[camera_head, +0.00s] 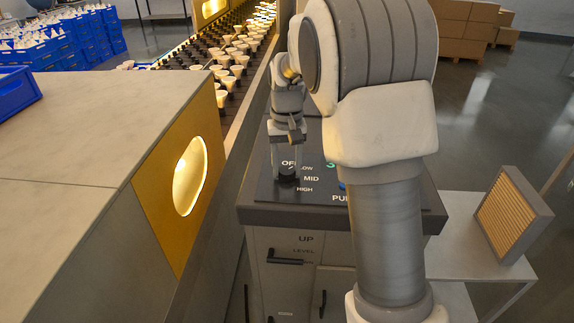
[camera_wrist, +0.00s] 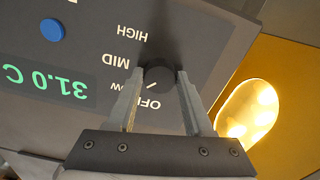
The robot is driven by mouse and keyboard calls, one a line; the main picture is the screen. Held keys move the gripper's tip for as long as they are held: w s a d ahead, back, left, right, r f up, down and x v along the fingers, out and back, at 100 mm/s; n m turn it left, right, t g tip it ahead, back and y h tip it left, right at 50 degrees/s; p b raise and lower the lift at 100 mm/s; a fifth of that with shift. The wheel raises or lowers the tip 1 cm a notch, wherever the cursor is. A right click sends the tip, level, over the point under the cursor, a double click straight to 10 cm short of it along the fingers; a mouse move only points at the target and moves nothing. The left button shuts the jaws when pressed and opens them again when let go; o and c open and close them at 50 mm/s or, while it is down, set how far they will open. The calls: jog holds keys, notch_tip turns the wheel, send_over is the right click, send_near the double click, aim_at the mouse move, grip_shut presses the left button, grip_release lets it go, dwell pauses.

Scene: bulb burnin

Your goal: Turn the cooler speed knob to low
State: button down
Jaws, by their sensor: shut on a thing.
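The cooler speed knob (camera_wrist: 160,76) is a dark round knob on the grey control panel (camera_wrist: 205,45), with the labels OFF, LOW, MID and HIGH around it. Its white mark points to the lower left in the wrist view, toward the OFF and LOW side; I cannot tell which exactly. My gripper (camera_wrist: 163,80) has one finger on each side of the knob and is shut on it. In the head view, the knob (camera_head: 287,174) sits low between the fingers of my gripper (camera_head: 287,170), which points down at the panel. The LOW label is partly hidden by a finger in the wrist view.
The panel also has a green 31.0 C display (camera_wrist: 45,82) and a blue button (camera_wrist: 52,30). A yellow-framed lit window (camera_head: 190,175) stands close left of the panel. A conveyor of bulbs (camera_head: 228,65) runs behind. A framed filter (camera_head: 513,215) stands on a side shelf at right.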

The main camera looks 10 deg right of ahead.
aim_at(287, 170)
dwell(0.3)
jog(key=shift+c, duration=1.4)
grip_release()
jog(key=shift+r, duration=0.1)
notch_tip(287, 170, up, 17)
jog(key=p, duration=0.1)
jog(key=shift+r, duration=0.15)
jog(key=s+f+t, duration=0.2)
jog(key=s, duration=1.1)
jog(key=s+f+n+t, duration=0.1)
jog(key=s+f+t, duration=0.2)
jog(key=s, duration=1.1)
jog(key=shift+t, duration=0.3)
